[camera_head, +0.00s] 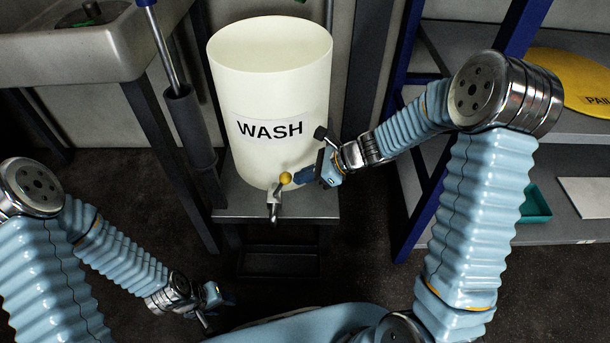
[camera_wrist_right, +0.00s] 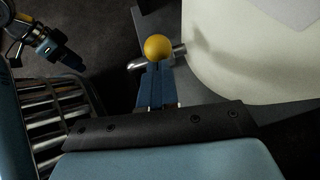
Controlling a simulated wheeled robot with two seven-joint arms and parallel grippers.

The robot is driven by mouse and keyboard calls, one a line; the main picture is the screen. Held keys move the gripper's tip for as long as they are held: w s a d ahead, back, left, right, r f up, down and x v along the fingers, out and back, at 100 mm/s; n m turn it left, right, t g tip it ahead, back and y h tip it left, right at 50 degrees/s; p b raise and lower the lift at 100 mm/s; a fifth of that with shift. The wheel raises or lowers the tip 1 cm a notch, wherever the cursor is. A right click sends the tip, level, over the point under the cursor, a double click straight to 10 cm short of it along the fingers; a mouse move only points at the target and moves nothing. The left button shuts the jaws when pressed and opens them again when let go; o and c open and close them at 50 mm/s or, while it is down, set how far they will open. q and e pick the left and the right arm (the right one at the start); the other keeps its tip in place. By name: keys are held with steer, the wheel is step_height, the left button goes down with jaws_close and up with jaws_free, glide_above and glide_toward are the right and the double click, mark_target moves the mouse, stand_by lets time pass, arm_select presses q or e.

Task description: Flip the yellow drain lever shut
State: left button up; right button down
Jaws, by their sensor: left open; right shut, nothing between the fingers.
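The yellow drain lever knob (camera_head: 286,178) sits at the front foot of the cream WASH tank (camera_head: 270,85), above a metal spout (camera_head: 273,205). My right gripper (camera_head: 297,179) is shut and empty, its fingertips right beside the knob on the right. In the right wrist view the yellow knob (camera_wrist_right: 157,47) shows just beyond the tips of the shut blue fingers (camera_wrist_right: 155,75); I cannot tell whether they touch. A metal pipe (camera_wrist_right: 160,58) runs from the tank behind the knob. My left gripper (camera_head: 218,310) is open, low over the floor at lower left, away from the tank.
The tank stands on a grey stand (camera_head: 315,205) with a low shelf below. A sink (camera_head: 75,50) is at upper left. A blue-framed rack (camera_head: 425,190) on the right holds a yellow disc (camera_head: 575,80) and a teal tray (camera_head: 536,205). The floor in front is dark.

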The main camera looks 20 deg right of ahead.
mark_target(283, 176)
steer(key=a+r+h+p, duration=0.1)
steer(key=p, duration=0.2)
steer(key=a+r+g+h+p, duration=0.1)
steer(key=a+p, duration=0.1)
steer(key=p, duration=0.2)
steer(key=shift+w+r+h+p, duration=0.3)
steer(key=shift+w+r+h, duration=0.05)
steer(key=shift+r+h, duration=0.05)
arm_select(q)
step_height(283, 176, up, 10)
steer(key=d+p, duration=0.2)
steer(key=shift+s+f, duration=0.2)
steer(key=shift+s, duration=0.25)
arm_select(e)
steer(key=w+a, duration=0.2)
steer(key=a, duration=0.5)
steer(key=shift+a, duration=0.15)
arm_select(q)
steer(key=shift+d, duration=0.1)
arm_select(e)
steer(key=shift+w+a, duration=0.1)
